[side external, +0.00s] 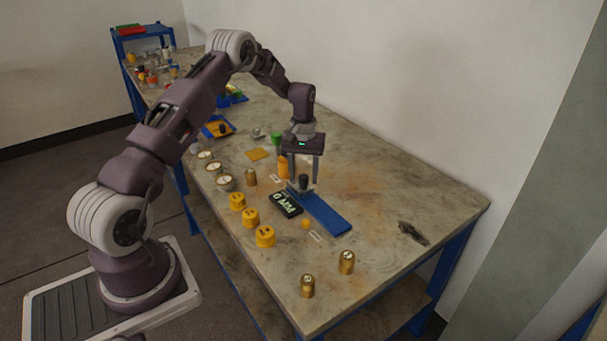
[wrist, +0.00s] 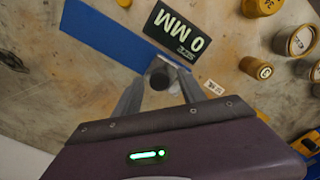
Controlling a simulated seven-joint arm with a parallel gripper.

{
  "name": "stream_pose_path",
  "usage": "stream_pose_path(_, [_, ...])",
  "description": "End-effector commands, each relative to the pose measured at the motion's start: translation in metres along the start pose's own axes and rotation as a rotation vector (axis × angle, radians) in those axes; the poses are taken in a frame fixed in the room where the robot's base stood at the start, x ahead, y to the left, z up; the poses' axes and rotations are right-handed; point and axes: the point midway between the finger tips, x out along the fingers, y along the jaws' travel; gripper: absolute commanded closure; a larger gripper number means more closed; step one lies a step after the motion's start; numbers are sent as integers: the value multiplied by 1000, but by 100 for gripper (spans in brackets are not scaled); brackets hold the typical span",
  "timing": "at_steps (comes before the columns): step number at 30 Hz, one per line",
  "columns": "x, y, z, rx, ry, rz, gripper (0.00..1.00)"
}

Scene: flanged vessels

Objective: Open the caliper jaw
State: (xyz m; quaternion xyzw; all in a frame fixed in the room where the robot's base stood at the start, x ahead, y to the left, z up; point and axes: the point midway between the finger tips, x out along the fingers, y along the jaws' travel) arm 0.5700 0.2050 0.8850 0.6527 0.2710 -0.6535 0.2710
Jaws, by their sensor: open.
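The caliper shows as a flat blue bar (side external: 327,214) on the table, also in the wrist view (wrist: 105,36). A black display reading "0 MM" (side external: 286,204) lies beside it, also in the wrist view (wrist: 178,28). A dark upright knob (side external: 304,181) stands near the bar's far end; its round top shows in the wrist view (wrist: 160,78). A pale jaw piece around the knob's base is partly hidden. My gripper (side external: 304,178) points down, open, with one finger on each side of the knob. Whether either finger touches it I cannot tell.
Several yellow caps (side external: 250,218) stand left of the display. Two brass weights (side external: 346,262) stand near the front edge. An orange cylinder (side external: 284,168) and a green one (side external: 277,139) stand behind my gripper.

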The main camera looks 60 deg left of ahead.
Motion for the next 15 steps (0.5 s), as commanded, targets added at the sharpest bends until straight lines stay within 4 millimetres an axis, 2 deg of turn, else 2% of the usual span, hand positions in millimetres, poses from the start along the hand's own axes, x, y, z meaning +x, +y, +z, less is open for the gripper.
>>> stream_pose_path(6, [1,0,0,0,1,0,52])
stream_pose_path(8, [1,0,0,0,1,0,61])
stream_pose_path(13, [1,0,0,1,1,0,95])
stream_pose_path(14, [0,0,0,1,1,0,100])
stream_pose_path(15, [0,0,0,1,1,0,100])
